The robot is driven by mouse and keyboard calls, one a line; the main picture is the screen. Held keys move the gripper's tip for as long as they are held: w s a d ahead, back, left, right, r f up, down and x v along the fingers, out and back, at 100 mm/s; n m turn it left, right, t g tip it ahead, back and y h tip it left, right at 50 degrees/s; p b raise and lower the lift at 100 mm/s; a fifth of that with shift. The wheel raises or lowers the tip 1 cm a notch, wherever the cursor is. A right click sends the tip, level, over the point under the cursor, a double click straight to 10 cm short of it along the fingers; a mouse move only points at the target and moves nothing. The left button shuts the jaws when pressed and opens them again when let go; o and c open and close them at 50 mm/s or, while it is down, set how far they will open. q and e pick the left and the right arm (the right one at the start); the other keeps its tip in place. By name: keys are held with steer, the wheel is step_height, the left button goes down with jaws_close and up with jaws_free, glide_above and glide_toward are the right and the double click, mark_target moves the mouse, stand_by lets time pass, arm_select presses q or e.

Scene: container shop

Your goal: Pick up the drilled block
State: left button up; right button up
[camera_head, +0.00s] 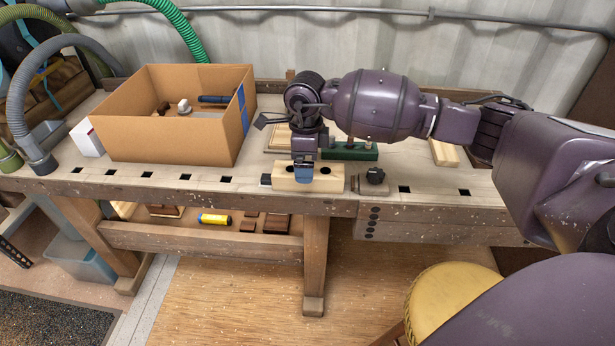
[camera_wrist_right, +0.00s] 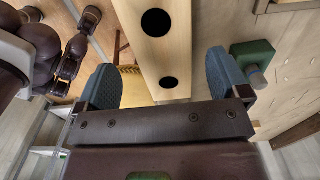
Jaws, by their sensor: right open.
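The drilled block (camera_head: 318,185) is a pale wooden block with round dark holes, lying near the front edge of the workbench. In the right wrist view the drilled block (camera_wrist_right: 165,46) shows two holes and runs up out of the frame. My right gripper (camera_head: 304,174) points down at the block in the head view and hides part of its top. In the right wrist view my right gripper (camera_wrist_right: 162,82) is open, with one blue-grey finger on each side of the block's end. Whether the fingers touch it I cannot tell. My left gripper is not in view.
A green block (camera_head: 350,153) stands behind on the workbench (camera_head: 250,187), and a black knob (camera_head: 375,176) sits close at right. An open cardboard box (camera_head: 165,142) with a few items stands at left. A yellow-topped stool (camera_head: 435,297) is in front of the bench.

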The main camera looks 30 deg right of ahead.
steer(key=f, duration=0.3)
steer(key=f+b, duration=0.1)
steer(key=shift+d+f, duration=0.3)
steer(key=shift+f, duration=0.05)
steer(key=shift+r, duration=0.1)
steer(key=shift+c, duration=0.2)
steer(key=c, duration=0.9)
steer(key=shift+c, duration=1.3)
steer(key=shift+r, duration=0.1)
